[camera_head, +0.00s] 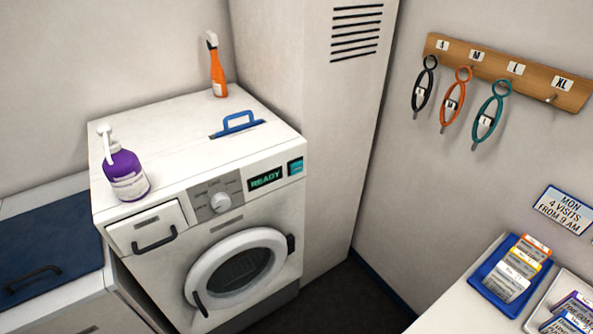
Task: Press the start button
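A white washing machine (165,222) stands at the centre left, with its round door (268,238) closed. A lit display (265,179) on its front panel reads READY in green. Right of the display is a small teal square (296,167) that looks like the start button; any label on it is too small to read. A round dial (221,203) sits left of the display, next to a closed detergent drawer (147,228). My gripper is not in view.
A counter (452,312) with trays of cards is at the lower right. Dark floor (345,300) shows between.

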